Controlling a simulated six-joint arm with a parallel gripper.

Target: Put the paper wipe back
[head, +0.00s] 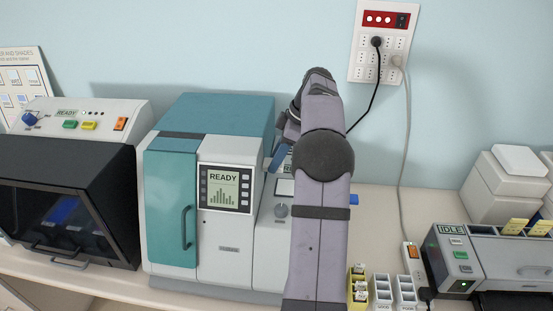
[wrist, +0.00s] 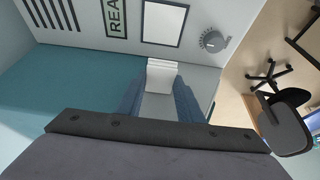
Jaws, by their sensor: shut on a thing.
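In the wrist view, a small white folded piece, which looks like the paper wipe (wrist: 162,72), sits between the tips of the two blue fingers of my gripper (wrist: 161,88). My gripper is shut on it. In the head view, one blue finger of my gripper (head: 278,157) shows beside the teal machine's right side. My own arm hides the rest of the gripper and the wipe there. A grey face with a READY label, a pale screen (wrist: 165,24) and a round dial (wrist: 214,41) lies beyond the wipe in the wrist view. I cannot tell whether the wipe touches it.
The teal machine (head: 225,117) stands left of my arm. Its dial section (head: 270,240) is partly behind my arm. A black-fronted machine (head: 75,190) is at far left. Small boxes (head: 380,291) and a grey IDLE machine (head: 500,254) stand right. Cables hang from the wall socket (head: 383,45).

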